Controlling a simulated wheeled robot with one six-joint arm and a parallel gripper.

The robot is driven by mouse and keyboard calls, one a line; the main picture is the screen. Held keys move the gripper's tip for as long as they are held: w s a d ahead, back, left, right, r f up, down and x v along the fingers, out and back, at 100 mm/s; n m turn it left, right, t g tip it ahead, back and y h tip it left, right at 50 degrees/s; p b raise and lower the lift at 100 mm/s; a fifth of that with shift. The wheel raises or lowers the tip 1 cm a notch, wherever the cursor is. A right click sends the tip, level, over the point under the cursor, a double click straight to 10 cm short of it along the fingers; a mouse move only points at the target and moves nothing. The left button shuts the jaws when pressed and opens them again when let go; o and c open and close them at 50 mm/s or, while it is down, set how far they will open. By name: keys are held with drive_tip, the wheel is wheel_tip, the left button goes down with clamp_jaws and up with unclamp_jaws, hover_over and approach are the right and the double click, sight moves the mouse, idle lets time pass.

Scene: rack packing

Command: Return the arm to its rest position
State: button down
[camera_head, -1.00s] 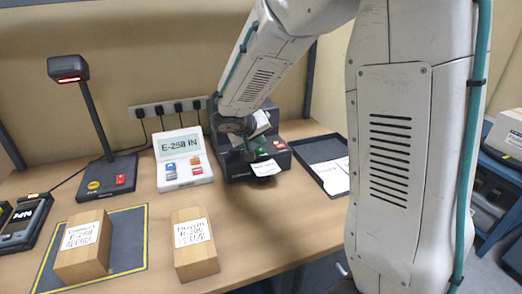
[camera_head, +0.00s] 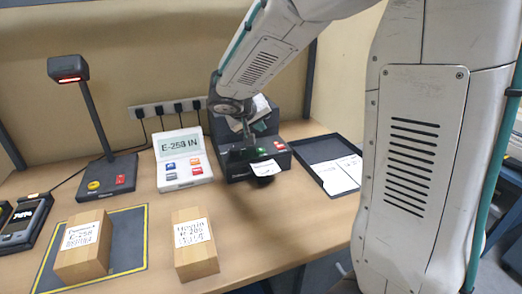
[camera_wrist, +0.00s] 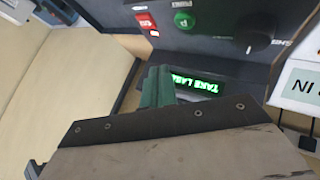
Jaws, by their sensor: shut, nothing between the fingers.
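My gripper (camera_head: 247,138) is shut and empty. In the head view it hangs in front of the black label printer (camera_head: 236,172) at the back of the bench. In the wrist view its greenish fingers (camera_wrist: 157,86) are together just before the printer's front, beside a green lit display (camera_wrist: 196,86) that reads "TAKE LABE…". I cannot tell if the fingers touch the printer. A white label (camera_head: 264,168) shows at the printer's front. My arm reaches in from the upper right.
Two labelled cardboard boxes (camera_head: 83,250) (camera_head: 194,246) stand at the front left, one on a yellow-edged mat (camera_head: 128,235). A white "E-258 IN" display unit (camera_head: 183,172), a scanner stand (camera_head: 107,178) and a black tray (camera_head: 318,150) with papers flank the printer. Bare bench lies in front.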

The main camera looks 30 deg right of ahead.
idle(0.4)
drive_tip(key=shift+s+f+n, duration=0.1)
drive_tip(key=shift+s+n, duration=0.25)
drive_tip(key=shift+n, duration=0.05)
drive_tip(key=s, duration=0.1)
drive_tip(key=s+f+g, duration=0.1)
drive_tip(key=s, duration=0.1)
drive_tip(key=s+n+g, duration=0.1)
drive_tip(key=shift+s+a+f+y, duration=0.1)
drive_tip(key=shift+s+f+y, duration=0.15)
drive_tip(key=shift+s+y, duration=0.1)
drive_tip(key=s+a+r+y, duration=0.2)
drive_tip(key=s+a, duration=0.1)
drive_tip(key=s, duration=0.5)
drive_tip(key=s+a+r+y, duration=0.1)
drive_tip(key=s+a+y, duration=0.2)
drive_tip(key=s, duration=0.6)
drive_tip(key=s+a+r+n+g+y, duration=0.1)
drive_tip(key=s+a, duration=0.3)
drive_tip(key=s, duration=0.5)
drive_tip(key=shift+s+a+r+y, duration=0.2)
drive_tip(key=shift+a+r+y, duration=0.2)
drive_tip(key=shift+r+y, duration=0.35)
